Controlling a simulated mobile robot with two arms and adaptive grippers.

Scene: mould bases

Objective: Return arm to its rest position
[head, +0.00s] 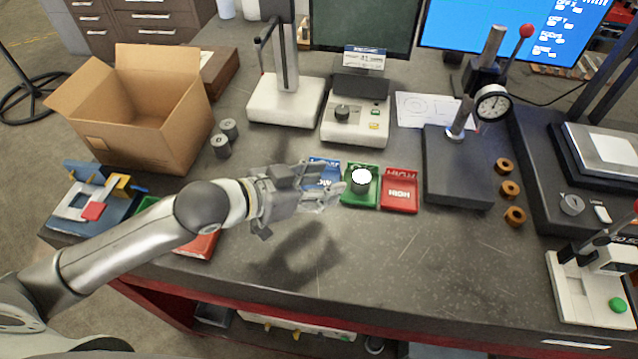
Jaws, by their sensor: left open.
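My left arm reaches in from the left over the grey workbench (400,265). My left gripper (330,188) is open and hovers above the bench, its fingers pointing right toward the coloured trays. A grey cylinder with a white top (361,182) stands on the green tray (352,198), just right of the fingertips and apart from them as far as I can tell. The blue tray (325,170) is partly hidden behind the gripper. The red tray (399,194) lies right of the green one. My right gripper is not in view.
An open cardboard box (140,125) stands at the left, with grey cylinders (225,138) beside it. A dial gauge stand (460,165) and brown rings (510,188) are at the right. Red and green trays lie partly under my arm. The front middle of the bench is clear.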

